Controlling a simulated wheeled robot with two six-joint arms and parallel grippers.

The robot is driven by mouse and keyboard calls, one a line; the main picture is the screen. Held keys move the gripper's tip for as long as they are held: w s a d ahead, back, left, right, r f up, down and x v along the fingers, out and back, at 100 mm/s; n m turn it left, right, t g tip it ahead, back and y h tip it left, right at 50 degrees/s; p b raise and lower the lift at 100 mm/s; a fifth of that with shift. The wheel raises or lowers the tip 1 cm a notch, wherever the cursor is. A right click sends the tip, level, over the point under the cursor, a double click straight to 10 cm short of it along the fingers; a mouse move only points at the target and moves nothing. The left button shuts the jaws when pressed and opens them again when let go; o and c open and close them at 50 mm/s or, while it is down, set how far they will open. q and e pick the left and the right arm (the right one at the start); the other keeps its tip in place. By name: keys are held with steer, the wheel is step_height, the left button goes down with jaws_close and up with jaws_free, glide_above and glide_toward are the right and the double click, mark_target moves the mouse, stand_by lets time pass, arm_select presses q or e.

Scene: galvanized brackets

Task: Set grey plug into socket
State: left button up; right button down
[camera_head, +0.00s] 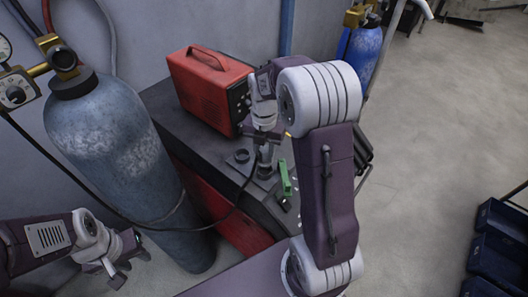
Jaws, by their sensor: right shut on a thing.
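My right gripper (263,136) reaches down over the dark cart top (168,108) and is shut on the grey plug (265,156). The plug points downward, and a black cable runs from near it to the left. A dark square base (266,171) lies directly under the plug and may be the socket. I cannot tell whether the plug touches it or is inside it. A small dark round ring (240,156) sits just left of the plug. My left gripper (119,270) is low at the left, away from the cart, open and empty.
A red welder box (208,88) stands at the back of the cart. A green clamp (285,178) lies right of the plug. A large blue-grey cylinder (115,150) stands at left, another blue cylinder (362,55) behind. Dark bins (498,240) sit at right; the floor between is clear.

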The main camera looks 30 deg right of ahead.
mark_target(264, 161)
steer(key=shift+f, duration=0.15)
steer(key=shift+f+b, duration=1.4)
steer(key=shift+f, duration=0.5)
steer(key=c, duration=1)
jaws_free()
steer(key=shift+o, duration=0.2)
step_height(264, 161, up, 9)
steer(key=shift+s+b, duration=0.1)
steer(key=shift+b, duration=0.45)
steer(key=shift+r, duration=0.1)
